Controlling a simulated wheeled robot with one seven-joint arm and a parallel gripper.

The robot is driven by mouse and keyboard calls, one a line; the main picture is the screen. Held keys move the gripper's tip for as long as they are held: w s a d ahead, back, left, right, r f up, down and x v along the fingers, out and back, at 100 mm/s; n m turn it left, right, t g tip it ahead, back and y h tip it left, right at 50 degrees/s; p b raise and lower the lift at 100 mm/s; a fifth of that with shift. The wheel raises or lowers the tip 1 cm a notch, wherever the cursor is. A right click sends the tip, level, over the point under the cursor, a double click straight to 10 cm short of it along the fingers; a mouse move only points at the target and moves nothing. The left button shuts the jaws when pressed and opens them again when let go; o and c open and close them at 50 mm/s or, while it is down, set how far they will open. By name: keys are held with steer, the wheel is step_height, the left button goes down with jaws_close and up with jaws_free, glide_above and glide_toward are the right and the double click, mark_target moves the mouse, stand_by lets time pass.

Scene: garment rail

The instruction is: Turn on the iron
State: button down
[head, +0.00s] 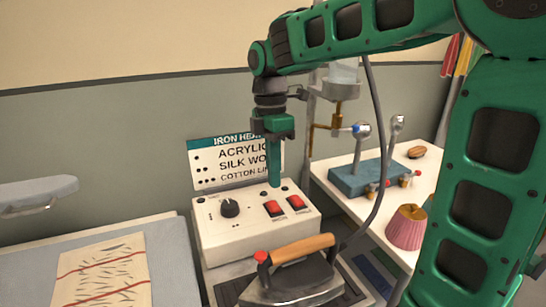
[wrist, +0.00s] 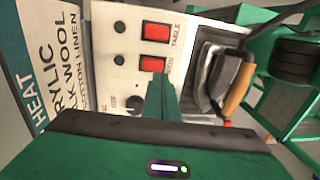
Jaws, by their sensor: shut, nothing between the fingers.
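The white control box (head: 250,238) has a black knob (head: 230,208) and two red rocker switches. The left switch (head: 273,208) is also the lower one in the wrist view (wrist: 152,64), its label partly hidden by my fingers. The right switch (head: 296,202) is labelled TABLE in the wrist view (wrist: 155,32). Small round lamps beside the switches look dark. The iron (head: 292,284), with a wooden handle, sits in front of the box. My gripper (head: 274,184) is shut and empty, pointing down just behind the left switch. I cannot tell whether its tips (wrist: 161,84) touch the box.
A sign (head: 236,164) stands behind the box. A padded board with a striped cloth (head: 105,272) lies at left. A white side table (head: 338,201) at right holds a blue block with fittings (head: 360,179) and a pink shade-like object (head: 406,227). A grey hose hangs near my arm.

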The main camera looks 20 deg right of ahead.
mark_target(273, 206)
steer(key=shift+s+f, duration=0.2)
steer(key=shift+f, duration=1.4)
steer(key=shift+s+f, duration=0.2)
steer(key=shift+f, duration=1.35)
steer(key=shift+s+f, duration=0.1)
steer(key=shift+f, duration=0.05)
steer(key=shift+w+r, duration=0.2)
steer(key=shift+w, duration=0.65)
steer(key=shift+r, duration=0.1)
steer(key=shift+r, duration=0.2)
step_height(273, 206, up, 13)
steer(key=w, duration=0.1)
steer(key=shift+w+r, duration=0.15)
steer(key=shift+w, duration=0.25)
